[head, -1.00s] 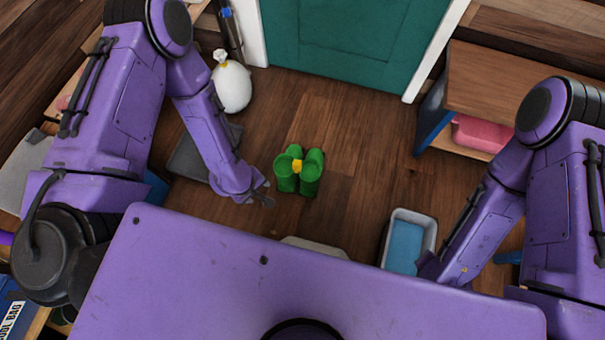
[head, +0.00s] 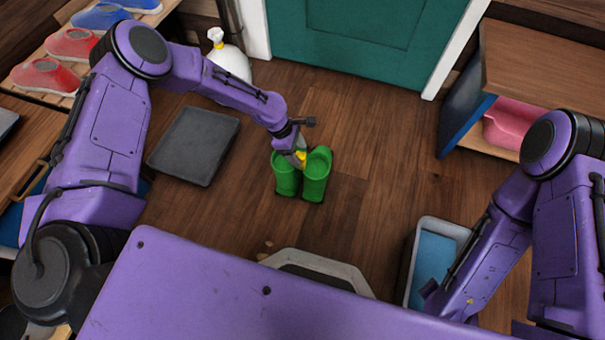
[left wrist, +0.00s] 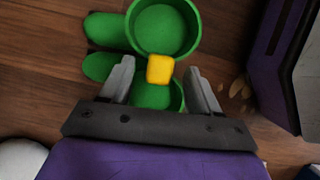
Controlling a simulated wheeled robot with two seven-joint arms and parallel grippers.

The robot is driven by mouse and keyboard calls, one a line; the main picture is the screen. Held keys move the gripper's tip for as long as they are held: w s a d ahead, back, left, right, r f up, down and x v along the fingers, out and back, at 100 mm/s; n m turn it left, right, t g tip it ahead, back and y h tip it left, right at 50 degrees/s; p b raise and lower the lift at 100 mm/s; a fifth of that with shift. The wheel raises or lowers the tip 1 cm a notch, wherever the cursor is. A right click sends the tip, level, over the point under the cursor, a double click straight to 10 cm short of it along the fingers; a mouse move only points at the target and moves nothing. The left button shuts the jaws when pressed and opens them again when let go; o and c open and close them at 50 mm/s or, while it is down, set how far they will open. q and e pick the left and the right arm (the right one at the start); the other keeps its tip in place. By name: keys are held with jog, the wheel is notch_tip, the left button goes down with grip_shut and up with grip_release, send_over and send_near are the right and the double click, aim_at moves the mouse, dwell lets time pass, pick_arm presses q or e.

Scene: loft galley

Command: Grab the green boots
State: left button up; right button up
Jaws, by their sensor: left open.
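The green boots (head: 316,176) stand upright side by side on the wooden floor, with a yellow piece (head: 301,158) between them at the top. In the left wrist view I look down on the boots (left wrist: 163,28) and the yellow piece (left wrist: 160,69). My left gripper (head: 298,150) is over the boots at the yellow piece. Its two fingers (left wrist: 160,80) are open, one on each side of the yellow piece, with a gap on both sides. My right arm reaches down at the right of the head view, but its fingers are hidden.
A dark grey tray (head: 195,146) lies on the floor left of the boots. A white sack (head: 229,62) stands behind. A grey bin with a blue inside (head: 434,262) is at the right front. A bench (head: 545,75) holds a pink tub (head: 512,126). Shoes (head: 70,45) sit on a left rack.

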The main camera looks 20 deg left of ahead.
pick_arm(q)
jog(key=x, duration=0.2)
jog(key=shift+f, duration=0.35)
jog(key=shift+d+r, duration=0.1)
grip_shut()
dwell(0.9)
